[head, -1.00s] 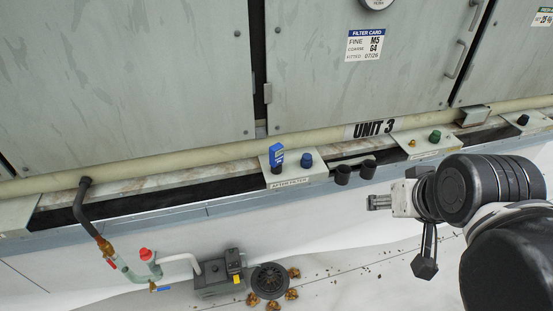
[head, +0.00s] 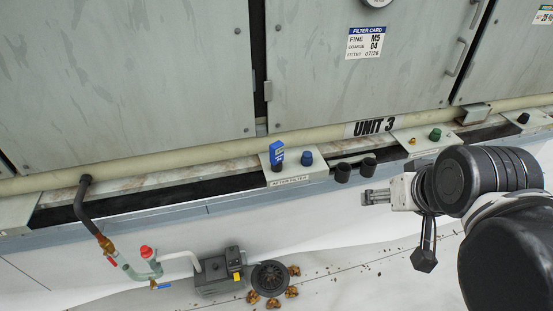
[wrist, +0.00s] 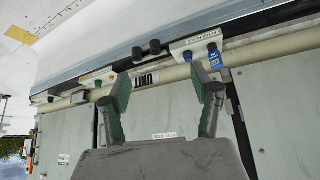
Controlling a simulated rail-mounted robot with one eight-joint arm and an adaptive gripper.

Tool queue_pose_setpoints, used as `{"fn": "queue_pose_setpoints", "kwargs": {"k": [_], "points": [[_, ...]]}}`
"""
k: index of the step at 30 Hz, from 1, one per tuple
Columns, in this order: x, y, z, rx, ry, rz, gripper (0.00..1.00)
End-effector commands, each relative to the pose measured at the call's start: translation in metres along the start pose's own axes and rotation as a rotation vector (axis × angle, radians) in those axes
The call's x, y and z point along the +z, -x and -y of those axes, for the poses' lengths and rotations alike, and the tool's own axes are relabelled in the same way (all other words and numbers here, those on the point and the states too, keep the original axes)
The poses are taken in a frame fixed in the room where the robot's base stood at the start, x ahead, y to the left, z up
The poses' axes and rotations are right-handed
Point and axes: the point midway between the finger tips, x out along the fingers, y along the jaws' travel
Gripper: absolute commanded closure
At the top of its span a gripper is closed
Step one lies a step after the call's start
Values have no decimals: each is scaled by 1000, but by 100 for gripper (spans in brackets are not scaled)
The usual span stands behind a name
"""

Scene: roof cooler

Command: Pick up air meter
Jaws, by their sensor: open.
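The air meter looks to be the small blue device (head: 277,153) standing upright on a pale bracket labelled "AFTER FILTER" (head: 291,182), left of a blue knob (head: 306,159). In the wrist view the blue device (wrist: 216,60) shows at the upper right, beyond the right finger. My gripper (head: 376,197) is to the right of the device in the head view, apart from it, and in front of the ledge. In the wrist view my gripper (wrist: 165,92) has its two fingers spread wide with nothing between them.
Two black cylinders (head: 355,171) sit on the ledge between the device and my gripper. A second bracket with a green knob (head: 435,134) is further right. Pipework with a red cap (head: 146,252), a grey pump box (head: 216,275) and a round drain (head: 269,278) lie below.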

Motion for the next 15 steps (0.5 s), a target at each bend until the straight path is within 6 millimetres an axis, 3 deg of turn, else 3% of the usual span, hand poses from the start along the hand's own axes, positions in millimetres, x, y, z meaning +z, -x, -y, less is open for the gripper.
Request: {"fn": "queue_pose_setpoints", "kwargs": {"k": [8,15], "points": [[-59,-12,18,-44,90,39,40],[-112,-40,41,-94,187,79,40]]}}
